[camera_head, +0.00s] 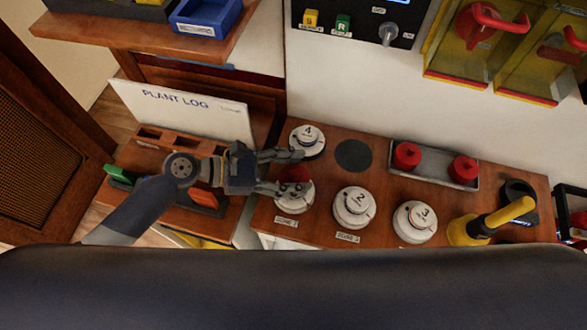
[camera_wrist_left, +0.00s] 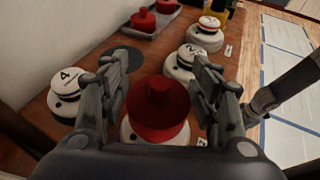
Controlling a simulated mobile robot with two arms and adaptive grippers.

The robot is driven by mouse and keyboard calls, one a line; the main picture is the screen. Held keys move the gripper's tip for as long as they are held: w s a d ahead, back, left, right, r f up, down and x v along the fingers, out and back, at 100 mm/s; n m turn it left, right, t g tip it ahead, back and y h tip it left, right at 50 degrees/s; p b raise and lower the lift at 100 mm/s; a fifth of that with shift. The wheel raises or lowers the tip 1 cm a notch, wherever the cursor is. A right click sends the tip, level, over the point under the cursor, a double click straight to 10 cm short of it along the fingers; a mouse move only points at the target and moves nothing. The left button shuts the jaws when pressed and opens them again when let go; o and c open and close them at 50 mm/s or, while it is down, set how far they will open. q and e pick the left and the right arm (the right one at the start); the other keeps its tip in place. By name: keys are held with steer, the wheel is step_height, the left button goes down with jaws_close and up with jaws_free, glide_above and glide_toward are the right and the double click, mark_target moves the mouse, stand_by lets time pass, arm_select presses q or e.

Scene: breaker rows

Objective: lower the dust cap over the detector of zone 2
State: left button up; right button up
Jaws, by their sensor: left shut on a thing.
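My left gripper (camera_head: 290,172) is shut on a red dust cap (camera_head: 295,174), which also shows between the fingers in the left wrist view (camera_wrist_left: 158,108). The cap is over the white detector at the left of the front row (camera_head: 294,198); I cannot tell whether they touch. The detector of zone 2 (camera_head: 354,207) is white, marked 2, uncapped, and stands just right of the held cap. It also shows in the left wrist view (camera_wrist_left: 182,64), partly behind a finger.
Detector 4 (camera_head: 307,139) stands behind the gripper, and detector 3 (camera_head: 415,221) stands right of zone 2. A grey tray (camera_head: 434,168) holds two red caps. A dark disc (camera_head: 352,155) lies flat behind zone 2. A yellow-handled tool (camera_head: 490,222) stands at right.

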arm_select(q)
steer(key=shift+f+b, duration=0.6)
steer(key=shift+f, duration=0.85)
steer(key=o, duration=0.9)
steer(key=shift+o, duration=0.2)
steer(key=shift+a, duration=0.3)
steer(key=v, duration=1.1)
steer(key=shift+a+r, duration=0.15)
steer(key=shift+a, duration=0.05)
